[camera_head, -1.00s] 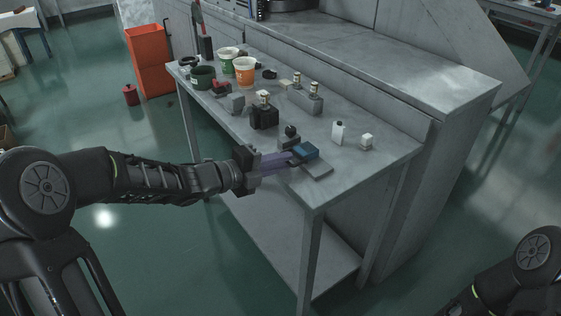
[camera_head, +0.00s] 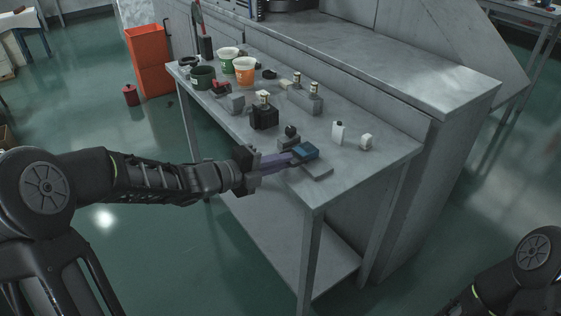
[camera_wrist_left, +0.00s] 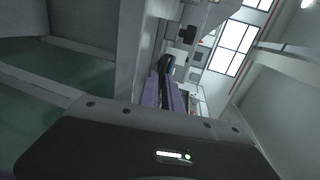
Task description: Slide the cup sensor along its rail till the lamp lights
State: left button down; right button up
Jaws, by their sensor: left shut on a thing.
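The cup sensor appears as a small blue block (camera_head: 308,150) on a flat grey rail (camera_head: 320,172) near the bench's front edge. My left gripper (camera_head: 291,158) reaches in from the left with its purple fingers, shut on the blue block. In the left wrist view the long purple fingers (camera_wrist_left: 165,95) close around a dark part; its details are too small to tell. A dark dome (camera_head: 291,131) on a grey block just behind the sensor may be the lamp; it shows no light. My right gripper is out of view.
A black block (camera_head: 264,116) with a small cup stands behind the sensor. A white bottle (camera_head: 338,133) and a white cube (camera_head: 366,141) stand to the right. Orange (camera_head: 245,73) and green-marked (camera_head: 228,60) cups stand at the far end. The bench's right front corner is clear.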

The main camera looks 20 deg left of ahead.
pick_arm(q)
jog(key=shift+f, duration=0.1)
dwell(0.5)
jog(key=shift+w+a+b, duration=0.1)
jog(key=shift+a+b, duration=0.05)
jog(key=shift+b, duration=0.25)
jog(key=c, duration=1.8)
grip_release()
jog(key=shift+a, duration=0.15)
jog(key=v, duration=0.7)
jog(key=shift+s+a, duration=0.15)
jog(key=shift+s, duration=0.2)
